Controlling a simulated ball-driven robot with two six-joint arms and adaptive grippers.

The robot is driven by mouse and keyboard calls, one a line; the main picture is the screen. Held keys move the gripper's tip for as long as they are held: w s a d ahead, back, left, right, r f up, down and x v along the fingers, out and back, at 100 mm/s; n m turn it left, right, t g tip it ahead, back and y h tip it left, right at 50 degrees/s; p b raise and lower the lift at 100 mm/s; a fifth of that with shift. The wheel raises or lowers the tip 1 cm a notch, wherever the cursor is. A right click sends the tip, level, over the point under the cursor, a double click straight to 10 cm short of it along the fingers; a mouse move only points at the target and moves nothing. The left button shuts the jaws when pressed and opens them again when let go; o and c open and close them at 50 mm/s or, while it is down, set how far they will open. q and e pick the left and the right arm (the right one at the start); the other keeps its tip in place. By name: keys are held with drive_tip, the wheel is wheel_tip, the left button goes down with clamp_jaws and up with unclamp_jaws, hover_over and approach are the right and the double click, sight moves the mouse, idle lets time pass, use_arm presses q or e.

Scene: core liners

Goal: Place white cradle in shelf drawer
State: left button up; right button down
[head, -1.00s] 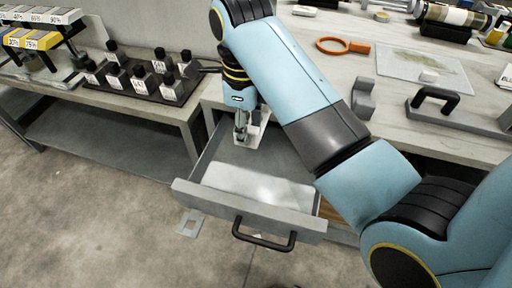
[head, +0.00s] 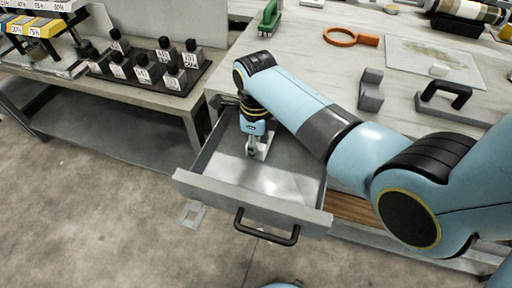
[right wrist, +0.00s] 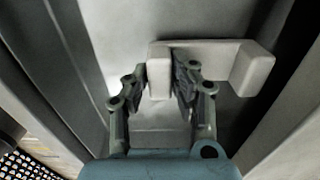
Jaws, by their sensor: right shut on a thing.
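The white cradle (right wrist: 222,56) is a small block with raised ends. My right gripper (right wrist: 172,85) is shut on one raised end of it in the right wrist view. In the head view my right gripper (head: 252,153) points down inside the open drawer (head: 205,190), near its back, with the white cradle (head: 264,146) partly hidden behind the fingers. The cradle is low in the drawer; I cannot tell whether it touches the floor. My left gripper is not in view.
The drawer has a black handle (head: 266,228) at its front. The worktop holds a grey cradle (head: 371,90), an orange magnifier (head: 352,37) and a grey block with a black handle (head: 446,98). Black-capped bottles (head: 143,70) stand on a tray on the left bench.

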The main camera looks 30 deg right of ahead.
drive_tip(key=shift+s+a+f, duration=0.1)
drive_tip(key=shift+f, duration=0.45)
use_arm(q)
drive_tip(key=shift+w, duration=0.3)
use_arm(e)
drive_tip(key=shift+f, duration=0.1)
drive_tip(key=c, duration=1.1)
unclamp_jaws()
